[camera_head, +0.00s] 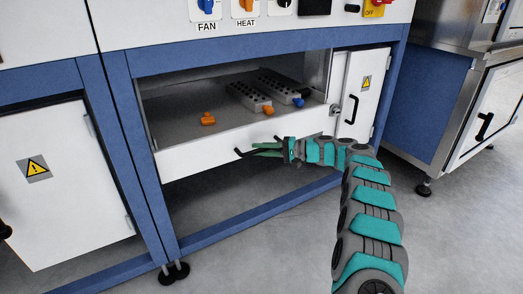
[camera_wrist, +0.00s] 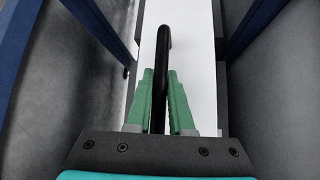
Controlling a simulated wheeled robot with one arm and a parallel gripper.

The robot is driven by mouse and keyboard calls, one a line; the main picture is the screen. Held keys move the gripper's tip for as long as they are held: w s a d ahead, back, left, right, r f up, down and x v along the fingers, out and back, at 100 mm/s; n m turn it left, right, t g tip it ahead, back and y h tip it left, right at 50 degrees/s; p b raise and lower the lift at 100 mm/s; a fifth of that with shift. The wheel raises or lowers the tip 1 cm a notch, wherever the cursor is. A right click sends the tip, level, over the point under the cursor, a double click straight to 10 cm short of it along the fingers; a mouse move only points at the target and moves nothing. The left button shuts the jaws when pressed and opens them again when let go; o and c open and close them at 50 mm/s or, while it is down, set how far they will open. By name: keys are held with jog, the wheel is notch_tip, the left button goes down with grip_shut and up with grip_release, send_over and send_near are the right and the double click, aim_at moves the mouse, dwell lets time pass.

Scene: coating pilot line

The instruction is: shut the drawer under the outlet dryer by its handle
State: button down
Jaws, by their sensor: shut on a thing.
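The drawer (camera_head: 195,158) has a white front and sits in the blue frame under the control panel. Its open top shows, so I see inside it; how far it stands out is hard to tell. Its black handle (camera_head: 239,153) is on the middle of the front, and it also shows in the wrist view as a dark bar (camera_wrist: 163,45). My gripper (camera_head: 262,150) reaches in from the right. Its green fingers lie on both sides of the handle and are shut on it. The fingers hide part of the handle in both views.
Inside the drawer lie an orange piece (camera_head: 208,119) and two grey perforated blocks (camera_head: 250,97) with orange and blue ends. A white door (camera_head: 363,90) with a black handle is at the right. Blue frame legs flank the drawer, and grey floor is clear below.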

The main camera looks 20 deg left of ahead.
jog(key=c, duration=0.8)
grip_release()
jog(key=shift+a, duration=0.15)
jog(key=d, duration=0.5)
jog(key=w+d+r, duration=0.1)
jog(key=d, duration=0.1)
jog(key=shift+w+d, duration=0.1)
jog(key=shift+d, duration=0.25)
jog(key=shift+r, duration=0.15)
